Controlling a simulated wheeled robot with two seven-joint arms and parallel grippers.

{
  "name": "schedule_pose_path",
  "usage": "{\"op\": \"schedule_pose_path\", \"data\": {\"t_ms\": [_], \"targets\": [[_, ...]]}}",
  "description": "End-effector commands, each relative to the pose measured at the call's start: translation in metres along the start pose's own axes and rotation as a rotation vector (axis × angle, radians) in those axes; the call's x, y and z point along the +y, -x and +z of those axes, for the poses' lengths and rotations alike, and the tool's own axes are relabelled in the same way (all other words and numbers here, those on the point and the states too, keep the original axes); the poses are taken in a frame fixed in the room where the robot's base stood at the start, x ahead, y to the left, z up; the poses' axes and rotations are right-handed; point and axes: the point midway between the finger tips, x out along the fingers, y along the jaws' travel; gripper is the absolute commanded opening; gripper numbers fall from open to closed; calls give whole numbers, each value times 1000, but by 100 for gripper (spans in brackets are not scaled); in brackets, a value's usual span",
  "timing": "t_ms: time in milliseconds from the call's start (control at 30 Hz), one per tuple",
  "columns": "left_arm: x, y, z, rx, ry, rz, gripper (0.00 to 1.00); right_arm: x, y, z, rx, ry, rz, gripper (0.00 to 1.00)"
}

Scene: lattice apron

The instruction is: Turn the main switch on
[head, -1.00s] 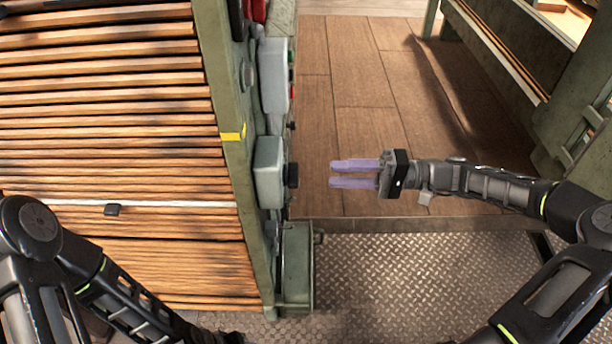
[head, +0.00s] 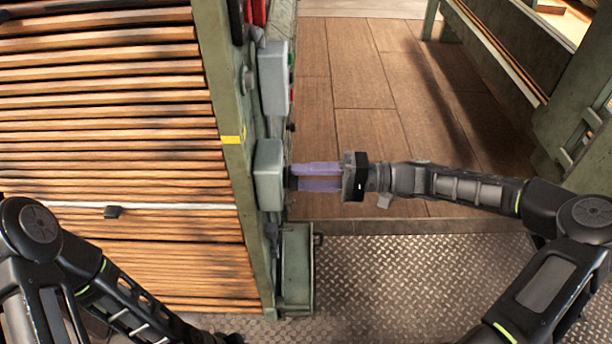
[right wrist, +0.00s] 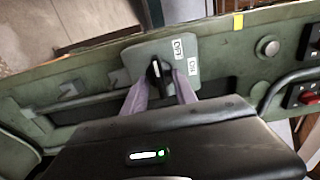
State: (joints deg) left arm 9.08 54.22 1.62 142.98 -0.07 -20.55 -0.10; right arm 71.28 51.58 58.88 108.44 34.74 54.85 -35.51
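The main switch is a light grey box (head: 268,175) on the side of the green machine frame, left of centre in the head view. Its black knob (right wrist: 155,72) shows in the right wrist view on a grey plate (right wrist: 186,52) with two small white labels; one seems to read ON. The knob has a pale mark and stands roughly upright in that view. My right gripper (head: 296,177) is open, its two purple fingers at the box's right face. In the wrist view its fingertips (right wrist: 160,76) lie either side of the knob; contact is unclear. My left gripper is out of view.
Another grey box (head: 273,78) with green and red buttons sits farther along the frame. A rail (right wrist: 285,88) and a red control (right wrist: 309,98) are at right in the wrist view. Stacked wooden slats (head: 110,150) fill the left. The floor (head: 365,120) at right is open.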

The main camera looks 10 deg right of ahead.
Motion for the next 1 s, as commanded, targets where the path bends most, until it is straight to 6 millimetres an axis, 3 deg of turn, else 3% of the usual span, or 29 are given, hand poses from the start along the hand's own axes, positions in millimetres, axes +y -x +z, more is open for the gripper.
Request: {"op": "schedule_pose_path", "data": {"t_ms": [167,567,1000], "targets": [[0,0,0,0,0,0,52,0,0,0,0,0,0,34],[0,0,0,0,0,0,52,0,0,0,0,0,1,1],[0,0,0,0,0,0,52,0,1,0,0,-1,1,0]]}}
